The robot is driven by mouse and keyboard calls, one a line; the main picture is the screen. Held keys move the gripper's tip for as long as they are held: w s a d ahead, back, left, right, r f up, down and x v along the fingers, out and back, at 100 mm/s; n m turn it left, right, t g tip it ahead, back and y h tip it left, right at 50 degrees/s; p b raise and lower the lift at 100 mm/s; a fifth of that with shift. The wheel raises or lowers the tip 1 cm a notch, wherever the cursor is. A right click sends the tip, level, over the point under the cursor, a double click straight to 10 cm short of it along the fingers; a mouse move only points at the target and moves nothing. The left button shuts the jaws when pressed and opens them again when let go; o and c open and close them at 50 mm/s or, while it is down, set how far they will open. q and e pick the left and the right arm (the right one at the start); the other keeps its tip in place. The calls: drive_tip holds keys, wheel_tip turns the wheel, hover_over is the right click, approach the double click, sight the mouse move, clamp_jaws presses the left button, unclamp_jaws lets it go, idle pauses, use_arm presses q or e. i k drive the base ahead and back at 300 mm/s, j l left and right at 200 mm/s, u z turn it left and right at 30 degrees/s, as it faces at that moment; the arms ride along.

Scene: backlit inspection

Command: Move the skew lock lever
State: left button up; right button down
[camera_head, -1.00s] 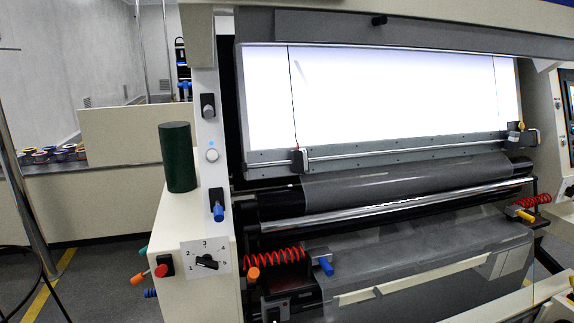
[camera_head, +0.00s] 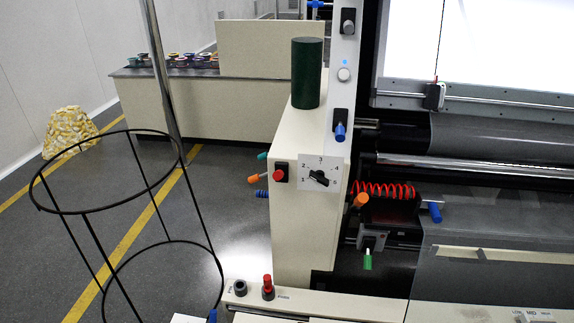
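No lever carries a readable skew lock label, so I cannot tell which one it is. A blue-handled lever (camera_head: 341,130) hangs on the white front post. An orange-tipped lever (camera_head: 361,200) sits by a red coil, and another blue lever (camera_head: 434,211) is to its right. A green-tipped lever (camera_head: 367,260) points down below them. On the cabinet's left side are an orange handle (camera_head: 255,180), a teal handle (camera_head: 262,156) and a ribbed blue handle (camera_head: 262,194). Neither of my grippers is in view.
The cream cabinet (camera_head: 288,230) bears a dark green cylinder (camera_head: 307,73), a red button (camera_head: 280,173) and a numbered dial (camera_head: 319,178). A black wire-frame stand (camera_head: 112,205) stands at the left. A control ledge (camera_head: 330,305) crosses the bottom. Grey floor between stand and cabinet is clear.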

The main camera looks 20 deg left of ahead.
sight(277, 175)
drive_tip(key=i+j, duration=0.1)
drive_tip(key=j, duration=0.75)
drive_tip(key=i+j, duration=0.15)
drive_tip(key=j, duration=0.3)
